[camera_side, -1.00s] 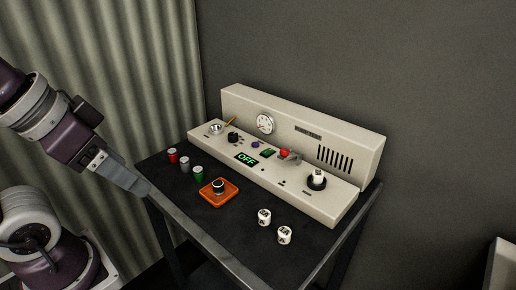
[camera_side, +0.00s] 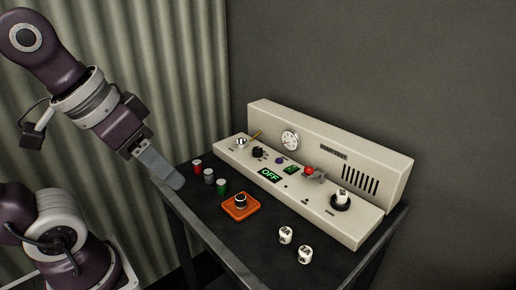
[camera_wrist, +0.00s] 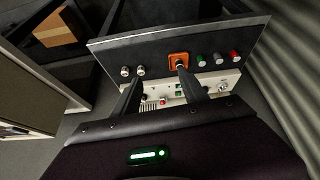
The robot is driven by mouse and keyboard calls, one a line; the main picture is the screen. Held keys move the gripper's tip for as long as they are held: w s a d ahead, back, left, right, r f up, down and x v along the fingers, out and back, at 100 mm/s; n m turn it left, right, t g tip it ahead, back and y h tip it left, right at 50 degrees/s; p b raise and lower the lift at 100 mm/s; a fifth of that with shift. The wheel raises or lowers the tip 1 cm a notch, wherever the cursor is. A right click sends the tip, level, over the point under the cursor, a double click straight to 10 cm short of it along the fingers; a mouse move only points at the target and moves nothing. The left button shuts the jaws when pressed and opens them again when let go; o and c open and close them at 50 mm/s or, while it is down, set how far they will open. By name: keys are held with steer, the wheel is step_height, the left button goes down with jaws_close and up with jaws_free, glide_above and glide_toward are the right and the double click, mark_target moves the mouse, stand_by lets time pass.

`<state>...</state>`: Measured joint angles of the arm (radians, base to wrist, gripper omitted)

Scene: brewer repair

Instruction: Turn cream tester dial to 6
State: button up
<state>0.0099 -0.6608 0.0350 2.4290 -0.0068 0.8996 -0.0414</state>
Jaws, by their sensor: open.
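The cream tester (camera_side: 300,200) is a long cream console at the back of the dark table. Its dial, seemingly the black knob (camera_side: 258,152), is on the left part of the sloped top, below a round white gauge (camera_side: 290,140). Its pointer setting is too small to read. My gripper (camera_side: 176,182) is open and empty by the table's left edge, apart from the console. In the wrist view the open fingers (camera_wrist: 160,80) frame part of the console (camera_wrist: 218,76), which is partly hidden behind them.
An orange block with a knob (camera_side: 240,210) lies in front of the console. Red (camera_side: 197,166), grey (camera_side: 209,176) and green (camera_side: 221,186) cylinders stand near the left edge. Two white marked cylinders (camera_side: 285,235) stand at the front. A red-topped part (camera_side: 310,172) sits on the console.

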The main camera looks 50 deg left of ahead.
steer(key=w+a+r+n+g, duration=0.1)
steer(key=w+a+n, duration=0.1)
steer(key=w, duration=0.4)
steer(key=w+a+r+n, duration=0.1)
steer(key=w+n, duration=0.1)
steer(key=w, duration=0.4)
steer(key=n+g+y, duration=0.2)
steer(key=n+y, duration=0.2)
steer(key=n, duration=0.2)
glide_toward(258, 149)
steer(key=f, duration=0.1)
steer(key=x, duration=0.7)
steer(key=shift+w+a, duration=0.15)
steer(key=shift+a, duration=0.1)
steer(key=shift+a+f, duration=0.1)
steer(key=shift+f, duration=0.15)
steer(key=shift+c, duration=0.4)
jaws_close()
